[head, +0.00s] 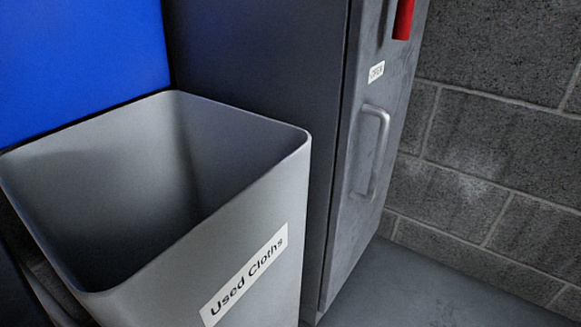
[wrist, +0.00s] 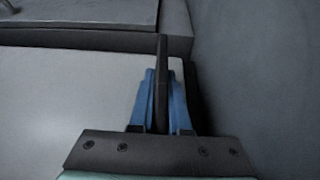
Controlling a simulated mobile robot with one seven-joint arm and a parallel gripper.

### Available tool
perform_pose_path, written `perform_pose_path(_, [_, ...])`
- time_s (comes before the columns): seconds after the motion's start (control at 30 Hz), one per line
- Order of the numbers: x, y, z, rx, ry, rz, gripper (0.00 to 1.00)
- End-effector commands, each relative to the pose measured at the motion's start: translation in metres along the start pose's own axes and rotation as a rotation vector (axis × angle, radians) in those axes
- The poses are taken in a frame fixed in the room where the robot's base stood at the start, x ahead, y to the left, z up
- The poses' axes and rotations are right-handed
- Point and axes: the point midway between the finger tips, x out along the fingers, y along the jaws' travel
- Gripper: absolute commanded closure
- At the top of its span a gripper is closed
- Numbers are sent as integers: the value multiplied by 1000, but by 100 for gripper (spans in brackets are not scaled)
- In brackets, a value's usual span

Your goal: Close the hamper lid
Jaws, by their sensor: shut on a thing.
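The grey hamper (head: 270,195), labelled "Used Cloths", stands at the left of the head view with its top open and an empty-looking, shadowed inside. A flat blue panel (head: 75,55) rises behind its rim; I cannot tell whether it is the lid. In the wrist view my gripper (wrist: 160,80) has its blue fingers shut on a thin dark bar (wrist: 161,48) that sticks out past the fingertips. A pale flat panel (wrist: 70,100) lies left of the fingers. I cannot tell whether the bar or panel belongs to the lid. My gripper is out of the head view.
A dark grey cabinet (head: 340,240) with a bar handle (head: 376,150) and a red part (head: 403,18) stands right of the hamper. A grey block wall (head: 490,150) is at the right. The floor (head: 430,290) before it is clear.

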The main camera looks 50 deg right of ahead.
Motion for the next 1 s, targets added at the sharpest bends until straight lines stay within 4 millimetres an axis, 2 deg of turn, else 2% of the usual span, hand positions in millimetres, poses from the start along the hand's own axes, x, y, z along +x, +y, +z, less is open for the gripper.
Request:
perform_pose_path(0.3, [0, -6, 0, 75, 0, 32, 100])
perform_pose_path(0.63, [-1, -6, 0, 81, 2, 35, 100])
perform_pose_path(0.67, [-1, -6, 0, 81, 2, 35, 80])
perform_pose_path(0.8, [-1, -6, 0, 81, 2, 34, 55])
perform_pose_path(1.0, [0, -6, 0, 81, 1, 33, 55])
